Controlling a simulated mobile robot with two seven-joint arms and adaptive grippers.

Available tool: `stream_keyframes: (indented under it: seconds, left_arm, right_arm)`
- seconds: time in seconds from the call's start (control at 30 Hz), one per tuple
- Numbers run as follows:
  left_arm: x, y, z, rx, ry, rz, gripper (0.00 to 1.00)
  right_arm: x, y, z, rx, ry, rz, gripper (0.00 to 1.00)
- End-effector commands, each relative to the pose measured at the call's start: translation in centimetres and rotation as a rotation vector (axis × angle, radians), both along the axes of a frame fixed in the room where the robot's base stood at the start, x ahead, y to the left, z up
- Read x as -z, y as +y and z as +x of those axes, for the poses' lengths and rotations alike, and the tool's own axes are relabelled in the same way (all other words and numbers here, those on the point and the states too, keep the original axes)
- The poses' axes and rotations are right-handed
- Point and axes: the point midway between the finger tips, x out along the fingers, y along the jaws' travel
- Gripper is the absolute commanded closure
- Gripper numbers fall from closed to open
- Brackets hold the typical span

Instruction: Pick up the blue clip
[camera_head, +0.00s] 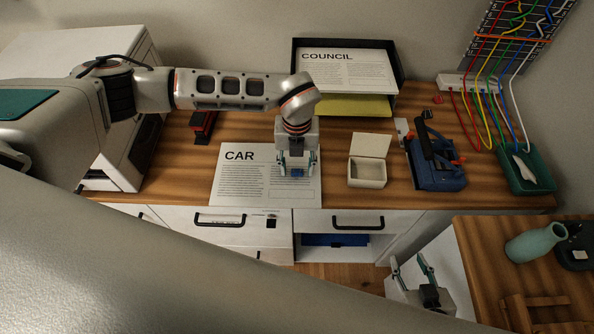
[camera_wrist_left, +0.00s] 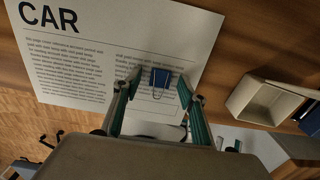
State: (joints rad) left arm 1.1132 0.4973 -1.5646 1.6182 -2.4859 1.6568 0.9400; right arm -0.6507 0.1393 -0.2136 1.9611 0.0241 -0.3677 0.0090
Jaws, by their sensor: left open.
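The blue clip (camera_head: 297,173) is a small binder clip on the lower right part of the white "CAR" paper (camera_head: 237,182) on the desk. In the left wrist view the clip (camera_wrist_left: 160,76) has its blue body and thin wire handle between the fingertips. My left gripper (camera_head: 297,165) points down over the paper, open, with a finger on each side of the clip and a gap to it. The left gripper also shows in the left wrist view (camera_wrist_left: 157,88). My right gripper (camera_head: 410,264) is low in front of the desk, with its fingers apart and empty.
An open cream box (camera_head: 367,175) stands right of the paper, then a blue hole punch (camera_head: 437,178) and a green tray (camera_head: 526,178). A black paper tray (camera_head: 399,68) is behind. A red stapler (camera_head: 203,124) lies left, beside a white cabinet (camera_head: 127,170).

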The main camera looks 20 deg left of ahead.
Motion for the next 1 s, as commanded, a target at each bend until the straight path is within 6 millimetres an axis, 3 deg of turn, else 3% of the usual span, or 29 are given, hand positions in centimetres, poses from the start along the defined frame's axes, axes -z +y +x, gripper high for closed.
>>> stream_keyframes:
  seconds: [0.2,0.33,0.77,1.0]
  left_arm:
    - [0.1,0.0,0.0,0.0,0.0,0.0,0.58]
    - [0.0,0.0,0.0,0.0,0.0,0.0,0.87]
    - [-0.2,0.0,0.0,0.0,-0.001,-0.001,0.87]
    - [-2.6,0.0,0.1,0.001,-0.003,-0.001,0.87]
  right_arm:
    - [0.0,0.0,0.1,0.001,-0.001,0.0,0.6]
    - [-0.1,-0.1,0.1,0.001,-0.002,0.0,0.6]
    - [-0.1,-0.1,0.2,0.001,-0.004,-0.001,0.6]
    - [0.0,-0.1,0.2,0.001,-0.004,-0.001,0.6]
